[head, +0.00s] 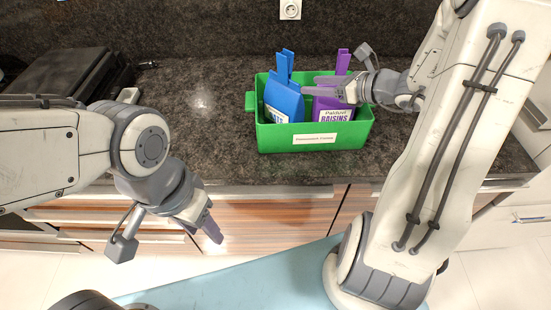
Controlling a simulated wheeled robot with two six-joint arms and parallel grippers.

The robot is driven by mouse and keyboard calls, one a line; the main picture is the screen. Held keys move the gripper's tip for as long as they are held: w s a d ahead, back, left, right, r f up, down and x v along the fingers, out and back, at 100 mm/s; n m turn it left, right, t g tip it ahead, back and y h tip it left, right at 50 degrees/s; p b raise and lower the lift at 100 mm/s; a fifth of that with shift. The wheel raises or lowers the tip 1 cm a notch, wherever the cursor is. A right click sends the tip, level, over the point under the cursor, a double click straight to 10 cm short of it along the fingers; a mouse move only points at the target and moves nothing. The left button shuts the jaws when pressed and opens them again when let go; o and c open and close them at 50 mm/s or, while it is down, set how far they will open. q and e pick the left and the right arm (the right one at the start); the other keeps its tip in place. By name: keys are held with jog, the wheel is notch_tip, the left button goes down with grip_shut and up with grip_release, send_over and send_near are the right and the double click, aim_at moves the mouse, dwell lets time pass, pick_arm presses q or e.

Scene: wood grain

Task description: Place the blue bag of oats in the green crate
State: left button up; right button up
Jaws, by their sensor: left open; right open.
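The green crate (262,135) stands on the dark stone counter. The blue bag of oats (284,97) is inside the crate on its left side, upright and a little tilted, with a blue clip on top. A purple bag of raisins (333,112) stands in the crate to its right. My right gripper (318,86) reaches in over the crate from the right, open, its fingers across the top of the raisins bag and near the blue bag. I see no grip on either bag. My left gripper (212,228) is open and empty, low in front of the counter's drawers.
A black appliance (62,72) sits at the back left of the counter. The counter (195,125) left of the crate is clear. A wall socket (290,9) is at the back. Wooden drawers (270,222) lie below the counter edge.

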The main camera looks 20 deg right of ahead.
jog(key=s+a+n+g+y, duration=0.1)
jog(key=s+a+n+g, duration=0.5)
jog(key=a, duration=0.4)
jog(key=s+a+n+g+y, duration=0.1)
jog(key=s+a+n+g, duration=0.4)
jog(key=a+n, duration=0.5)
jog(key=s+a+f+n+h, duration=0.2)
jog(key=s+n+h, duration=0.6)
jog(key=s+n, duration=0.8)
jog(key=n, duration=0.4)
jog(key=shift+s+a+f+n, duration=0.15)
jog(key=shift+f+n, duration=0.05)
jog(key=shift+n, duration=0.2)
